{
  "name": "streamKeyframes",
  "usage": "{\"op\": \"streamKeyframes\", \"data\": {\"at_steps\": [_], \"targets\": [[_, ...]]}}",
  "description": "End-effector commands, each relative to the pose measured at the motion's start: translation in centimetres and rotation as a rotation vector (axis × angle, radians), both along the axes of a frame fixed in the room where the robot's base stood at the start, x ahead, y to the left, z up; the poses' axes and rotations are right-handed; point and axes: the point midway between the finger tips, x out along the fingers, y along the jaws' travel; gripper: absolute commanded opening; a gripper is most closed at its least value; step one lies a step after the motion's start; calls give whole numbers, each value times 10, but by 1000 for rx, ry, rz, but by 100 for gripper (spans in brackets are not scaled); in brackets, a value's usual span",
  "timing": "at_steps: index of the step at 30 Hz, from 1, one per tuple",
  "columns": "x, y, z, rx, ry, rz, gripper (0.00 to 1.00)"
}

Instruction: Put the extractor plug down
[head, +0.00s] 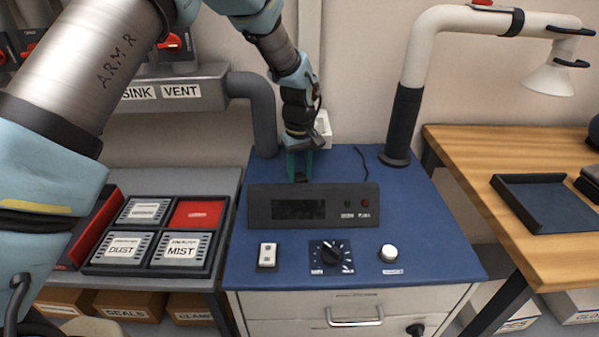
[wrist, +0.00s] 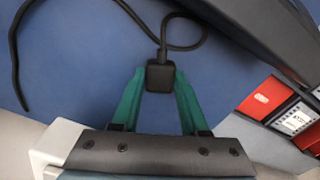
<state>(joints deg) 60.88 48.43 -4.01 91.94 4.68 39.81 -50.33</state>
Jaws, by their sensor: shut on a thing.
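The extractor plug (wrist: 160,77) is a small black block with a black cord running from its far end. My gripper (wrist: 160,88) has teal fingers, and they are shut on the plug from both sides. In the head view my gripper (head: 300,172) points down behind the black control panel (head: 288,207), over the back of the blue bench top (head: 345,172). The plug shows there as a dark bit between the fingertips, partly hidden by the panel. I cannot tell whether the plug touches the bench top.
The white extractor arm (head: 421,50) stands on a dark post at the back right. A grey duct (head: 262,110) rises at the back left. A switch, dial and button sit in front of the panel. A tray of labelled cartridges (head: 155,235) lies left, and a wooden table (head: 470,160) right.

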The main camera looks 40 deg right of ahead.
Motion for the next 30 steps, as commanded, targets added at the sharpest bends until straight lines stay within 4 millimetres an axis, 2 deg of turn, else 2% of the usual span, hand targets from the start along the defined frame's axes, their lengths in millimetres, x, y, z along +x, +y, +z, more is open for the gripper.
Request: {"op": "streamKeyframes", "data": {"at_steps": [10,11,18,26,30], "targets": [[0,0,-7,-1,-1,0,0],[0,0,-7,0,0,0,46],[0,0,-7,0,0,0,73],[0,0,-6,0,0,0,74],[0,0,7,-1,-1,1,74]]}}
